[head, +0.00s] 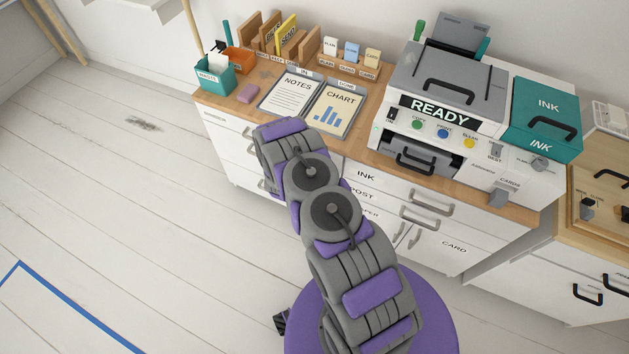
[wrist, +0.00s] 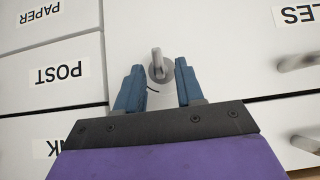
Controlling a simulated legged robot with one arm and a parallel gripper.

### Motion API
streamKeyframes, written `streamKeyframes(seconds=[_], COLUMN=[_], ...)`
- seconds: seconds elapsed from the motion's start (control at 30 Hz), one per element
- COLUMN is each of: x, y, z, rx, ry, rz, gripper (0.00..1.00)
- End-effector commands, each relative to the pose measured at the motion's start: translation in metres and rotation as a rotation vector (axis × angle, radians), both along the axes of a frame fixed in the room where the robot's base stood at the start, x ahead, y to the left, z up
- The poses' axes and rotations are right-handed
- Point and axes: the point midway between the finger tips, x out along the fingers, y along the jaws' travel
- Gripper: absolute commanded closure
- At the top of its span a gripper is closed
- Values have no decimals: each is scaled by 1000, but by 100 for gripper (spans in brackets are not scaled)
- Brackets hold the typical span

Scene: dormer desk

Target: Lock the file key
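The file key (wrist: 157,62), a grey tab on a round lock, sits on a white front in the wrist view. That front also bears a partly cut-off label ending in "LES" (wrist: 298,15). The tab stands nearly upright in the picture. My gripper (wrist: 160,68) is open, with one blue finger on each side of the key. Gaps show between the fingers and the tab, so it is not gripped. In the head view the key and the fingers are hidden behind my arm.
POST (wrist: 60,74) and PAPER (wrist: 41,12) drawers are left of the key in the wrist view; a grey handle (wrist: 298,62) juts out at right. In the head view a printer (head: 445,85) and clipboards (head: 291,92) stand on the desk. The floor at left is clear.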

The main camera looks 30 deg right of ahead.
Motion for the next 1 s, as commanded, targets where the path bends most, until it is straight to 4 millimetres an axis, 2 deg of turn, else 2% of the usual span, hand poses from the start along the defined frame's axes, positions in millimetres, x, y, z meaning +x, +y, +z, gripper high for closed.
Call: streamKeyframes(seconds=[0.17, 0.5, 0.9, 1.0], x=[8, 10, 10, 10], y=[-9, -9, -10, -10], z=[-11, -12, -12, -12], rx=[0, -2, -1, -2], ry=[-3, -2, -3, -4], rz=[-1, 1, 0, 0], gripper=[63, 63, 100, 100])
